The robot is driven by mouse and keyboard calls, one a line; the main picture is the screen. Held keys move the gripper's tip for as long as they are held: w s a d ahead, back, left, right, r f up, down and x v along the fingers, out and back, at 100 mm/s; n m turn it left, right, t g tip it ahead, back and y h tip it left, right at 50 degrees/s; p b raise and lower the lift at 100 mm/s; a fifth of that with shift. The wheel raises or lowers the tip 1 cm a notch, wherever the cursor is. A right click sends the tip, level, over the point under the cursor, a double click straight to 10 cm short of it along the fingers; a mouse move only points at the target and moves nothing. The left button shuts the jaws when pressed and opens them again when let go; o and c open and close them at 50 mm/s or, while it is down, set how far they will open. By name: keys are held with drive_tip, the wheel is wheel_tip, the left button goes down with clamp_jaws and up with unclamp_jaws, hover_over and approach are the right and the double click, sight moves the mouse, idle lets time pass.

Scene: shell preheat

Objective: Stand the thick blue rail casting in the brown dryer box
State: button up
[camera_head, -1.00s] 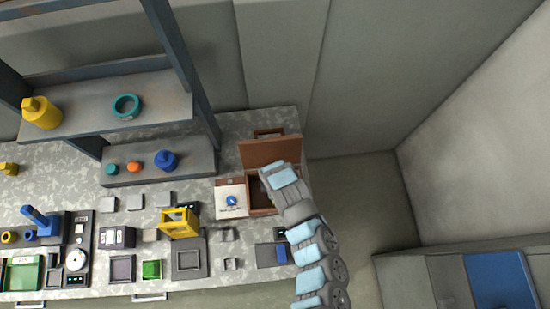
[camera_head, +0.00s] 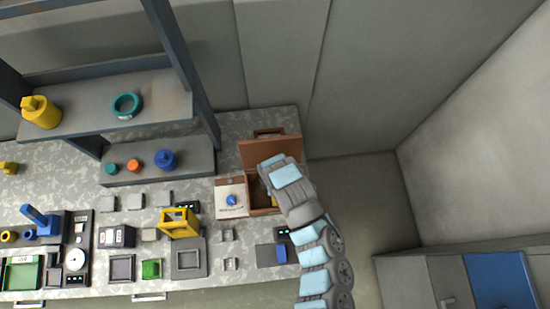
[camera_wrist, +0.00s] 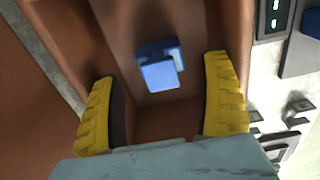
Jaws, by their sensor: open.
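The brown dryer box (camera_head: 261,211) stands on the bench with its lid (camera_head: 270,151) raised; its inside also shows in the wrist view (camera_wrist: 232,28). The blue rail casting (camera_wrist: 160,66) is inside the box, with a lighter blue face toward the camera. It looks upright, though its lower end is hard to make out. My gripper (camera_wrist: 163,105) is open, its yellow fingers apart on either side of the casting and not touching it. In the head view my arm hides much of the box's opening, and I cannot see the casting there.
A white panel with a blue knob (camera_head: 231,200) adjoins the box on the left. A yellow frame (camera_head: 180,223) and several small fixtures cover the bench to the left. A shelf (camera_head: 90,108) stands behind. Floor lies open to the right.

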drive_tip(key=shift+r, duration=3.9)
